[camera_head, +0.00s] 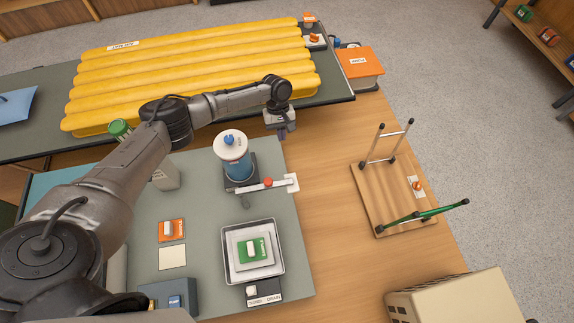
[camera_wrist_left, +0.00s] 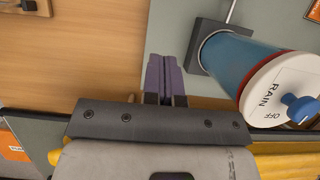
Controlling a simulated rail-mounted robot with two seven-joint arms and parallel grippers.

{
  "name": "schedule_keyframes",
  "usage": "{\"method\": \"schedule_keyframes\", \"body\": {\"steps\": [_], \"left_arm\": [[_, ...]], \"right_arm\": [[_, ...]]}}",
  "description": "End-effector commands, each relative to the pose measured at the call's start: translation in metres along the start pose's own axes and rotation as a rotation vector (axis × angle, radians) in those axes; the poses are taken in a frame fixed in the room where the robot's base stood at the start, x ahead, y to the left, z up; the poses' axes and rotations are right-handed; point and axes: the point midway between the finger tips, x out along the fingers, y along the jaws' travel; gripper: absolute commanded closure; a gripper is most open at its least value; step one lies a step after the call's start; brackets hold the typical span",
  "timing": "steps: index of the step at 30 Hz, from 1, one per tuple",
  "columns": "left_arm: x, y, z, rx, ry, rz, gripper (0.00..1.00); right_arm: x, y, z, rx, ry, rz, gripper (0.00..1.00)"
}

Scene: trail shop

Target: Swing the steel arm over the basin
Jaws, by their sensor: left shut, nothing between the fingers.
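The steel arm (camera_head: 250,188) is a thin bar with a red knob, reaching right from the dark base of a blue cylinder (camera_head: 236,165) to a white plate at the mat's edge. It points to the right, beside the basin and not over it. The basin (camera_head: 282,270) is a square metal tray below it, holding a white block with a green label. My left gripper (camera_head: 282,135) is shut and empty, above and right of the cylinder. In the left wrist view its purple fingers (camera_wrist_left: 165,78) are together, apart from the cylinder, whose white lid reads RAIN and OFF.
A yellow ribbed pad (camera_head: 190,75) lies on the back table. A wooden board (camera_head: 370,205) with metal and green handles is at right. An orange box (camera_head: 360,65) stands at the back. An orange card (camera_head: 171,230) lies on the mat. Wood between mat and board is clear.

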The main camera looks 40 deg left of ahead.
Motion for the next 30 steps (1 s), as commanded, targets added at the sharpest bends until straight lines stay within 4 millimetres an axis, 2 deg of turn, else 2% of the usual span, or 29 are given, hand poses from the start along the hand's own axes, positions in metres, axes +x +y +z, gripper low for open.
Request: {"method": "schedule_keyframes", "body": {"steps": [4,8,23,30], "left_arm": [[0.002,0.0,0.0,0.0,0.001,0.0,1.0],[0.013,0.0,-0.001,0.0,0.0,-0.001,1.0],[0.106,0.0,-0.001,0.001,0.001,-0.002,1.0],[0.11,0.0,0.024,0.003,0.001,0.0,1.0]], "right_arm": [[0.001,-0.001,-0.001,0.003,0.002,-0.003,1.0],[0.005,-0.003,0.0,0.007,0.004,-0.006,1.0],[0.042,-0.006,0.011,0.012,0.005,-0.012,1.0],[0.041,-0.006,0.011,0.011,0.006,-0.011,1.0]]}}
